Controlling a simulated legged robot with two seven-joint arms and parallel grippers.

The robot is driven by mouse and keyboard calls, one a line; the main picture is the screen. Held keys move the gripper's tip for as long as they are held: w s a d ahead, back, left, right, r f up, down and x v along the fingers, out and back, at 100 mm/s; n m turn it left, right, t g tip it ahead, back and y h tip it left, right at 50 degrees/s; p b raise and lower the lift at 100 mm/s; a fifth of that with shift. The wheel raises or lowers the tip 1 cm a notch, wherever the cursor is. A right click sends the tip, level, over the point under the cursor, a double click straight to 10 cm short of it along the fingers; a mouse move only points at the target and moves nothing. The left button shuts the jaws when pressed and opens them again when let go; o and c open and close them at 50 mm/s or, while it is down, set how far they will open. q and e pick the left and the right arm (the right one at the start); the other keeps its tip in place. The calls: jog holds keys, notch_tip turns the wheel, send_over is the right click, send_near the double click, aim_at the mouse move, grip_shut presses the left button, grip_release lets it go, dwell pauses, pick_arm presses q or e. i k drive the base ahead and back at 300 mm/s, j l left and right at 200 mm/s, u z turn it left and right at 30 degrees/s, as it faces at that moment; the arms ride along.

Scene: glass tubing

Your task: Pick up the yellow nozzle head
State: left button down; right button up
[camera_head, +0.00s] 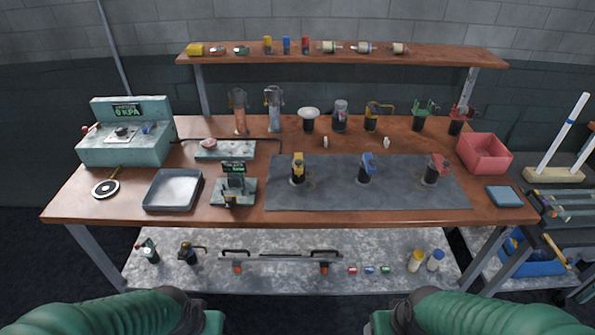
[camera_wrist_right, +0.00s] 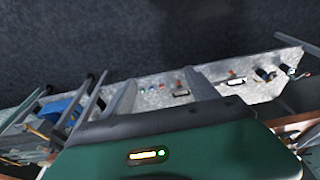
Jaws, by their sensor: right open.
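A yellow nozzle head (camera_head: 298,160) sits upright on a dark cylindrical body on the grey mat (camera_head: 330,198), left of a blue-headed one (camera_head: 368,161) and a red-headed one (camera_head: 436,164). My right gripper (camera_head: 380,322) is likewise low in front of the bench, far from the nozzle heads, open and holding nothing visible. Its green housing (camera_wrist_right: 175,152) fills the bottom of the wrist view.
A gauge machine (camera_head: 125,145), grey tray (camera_head: 172,205) and small press (camera_head: 234,185) stand on the left. A red bin (camera_head: 484,167) and teal block (camera_head: 503,196) are on the right. An upper shelf (camera_head: 290,57) and lower shelf (camera_head: 215,273) hold small parts. The mat's front is clear.

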aim_at(299, 180)
jog(key=i+j, duration=0.4)
jog(key=i, duration=0.15)
jog(key=i+j, duration=0.35)
jog(key=i, duration=0.6)
jog(key=l+z, duration=0.05)
